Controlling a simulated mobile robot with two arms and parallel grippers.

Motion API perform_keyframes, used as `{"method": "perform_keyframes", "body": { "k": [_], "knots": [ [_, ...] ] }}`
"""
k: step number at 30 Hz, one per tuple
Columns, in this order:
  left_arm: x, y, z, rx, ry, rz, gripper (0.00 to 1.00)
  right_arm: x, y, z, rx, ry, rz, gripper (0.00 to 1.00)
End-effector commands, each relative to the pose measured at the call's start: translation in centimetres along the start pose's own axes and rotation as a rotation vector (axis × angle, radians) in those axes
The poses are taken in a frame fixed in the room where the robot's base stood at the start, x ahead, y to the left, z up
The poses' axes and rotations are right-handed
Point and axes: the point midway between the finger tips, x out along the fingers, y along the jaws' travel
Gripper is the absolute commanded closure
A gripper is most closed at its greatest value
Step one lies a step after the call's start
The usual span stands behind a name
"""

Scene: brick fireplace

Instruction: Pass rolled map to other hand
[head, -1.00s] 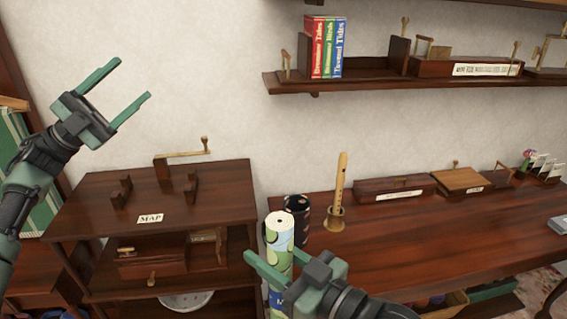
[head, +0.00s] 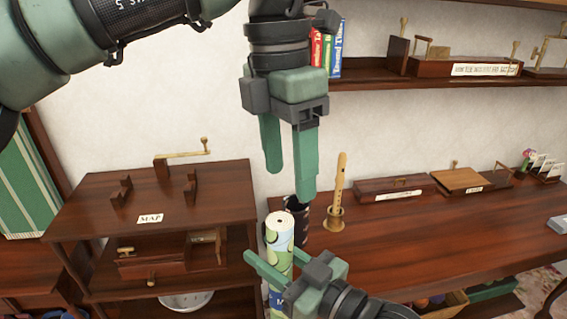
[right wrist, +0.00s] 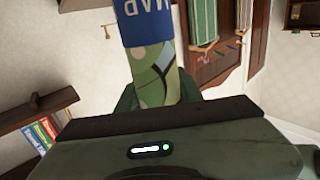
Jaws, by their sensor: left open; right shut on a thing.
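The rolled map (head: 280,234) is a pale green and blue tube with a blue label, held upright at the lower middle of the head view. My right gripper (head: 276,273) is shut on it, below its top end. In the right wrist view, the rolled map (right wrist: 150,55) rises from my gripper with its blue label showing. My left gripper (head: 289,183) is open and empty, pointing down just above the top of the map. In the picture its fingertips are apart from the map; the depth between them is hard to judge.
A dark wooden stand (head: 90,220) with a MAP label (head: 150,219) and cradle posts is at left. A dark cup (head: 298,213) and a recorder on a stand (head: 339,190) are on the desk (head: 430,235) behind. A wall shelf (head: 400,80) with books is above.

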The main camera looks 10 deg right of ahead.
Motion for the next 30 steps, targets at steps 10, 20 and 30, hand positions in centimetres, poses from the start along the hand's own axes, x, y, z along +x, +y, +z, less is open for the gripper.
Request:
{"method": "perform_keyframes", "body": {
  "k": [10,20,30],
  "knots": [
    [2.8,0.6,-0.8,0.011,0.052,0.077,0.38,0.0,0.0,-0.1,0.000,0.002,0.000,1.00],
    [9.0,1.0,-1.0,0.010,0.049,0.075,0.38,0.0,0.0,-0.1,0.000,0.002,0.000,1.00],
    [11.9,1.2,-1.1,0.009,0.046,0.075,0.38,0.0,0.0,-0.1,0.000,0.002,0.000,1.00]
  ]
}}
